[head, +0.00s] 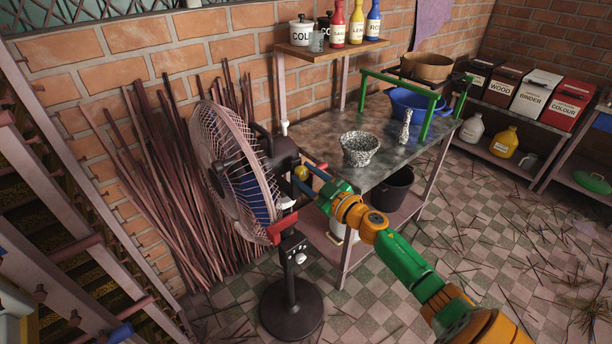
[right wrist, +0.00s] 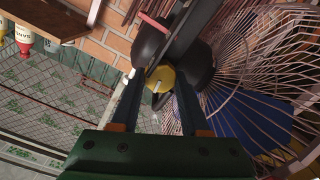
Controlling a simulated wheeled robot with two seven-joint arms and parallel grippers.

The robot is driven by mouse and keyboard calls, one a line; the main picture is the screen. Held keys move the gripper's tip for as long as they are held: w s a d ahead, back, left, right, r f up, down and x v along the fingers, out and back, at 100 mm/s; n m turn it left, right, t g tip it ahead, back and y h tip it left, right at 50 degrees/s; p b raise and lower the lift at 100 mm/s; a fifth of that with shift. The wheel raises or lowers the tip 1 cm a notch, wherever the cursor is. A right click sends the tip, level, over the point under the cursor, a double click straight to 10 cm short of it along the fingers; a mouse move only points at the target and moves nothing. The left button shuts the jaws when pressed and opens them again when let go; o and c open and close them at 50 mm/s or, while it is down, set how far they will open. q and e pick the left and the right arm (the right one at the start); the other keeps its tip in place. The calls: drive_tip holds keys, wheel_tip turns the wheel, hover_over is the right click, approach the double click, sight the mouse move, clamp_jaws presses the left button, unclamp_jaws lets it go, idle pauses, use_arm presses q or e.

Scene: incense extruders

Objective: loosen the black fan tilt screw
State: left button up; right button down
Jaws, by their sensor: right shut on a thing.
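The black fan (head: 292,310) stands upright on a round base, left of the metal table, with its caged head (head: 225,150) facing left. My left gripper is out of view.
The metal table (head: 320,130) behind my forearm holds a speckled bowl (head: 360,150) and a blue basin (head: 410,103). Long thin sticks (head: 150,180) lean on the brick wall behind the fan. Checkered floor (head: 400,290) with scattered sticks is open at the front.

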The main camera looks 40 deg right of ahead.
drive_tip(key=n, duration=0.4)
drive_tip(key=shift+f, duration=0.15)
drive_tip(key=n+b, duration=0.1)
drive_tip(key=n, duration=0.4)
drive_tip(key=shift+a+f, duration=0.1)
drive_tip(key=n+b, duration=0.1)
drive_tip(key=n, duration=0.4)
drive_tip(key=shift+n+b, duration=0.6)
drive_tip(key=shift+n, duration=1.2)
drive_tip(key=shift+c, duration=2)
unclamp_jaws()
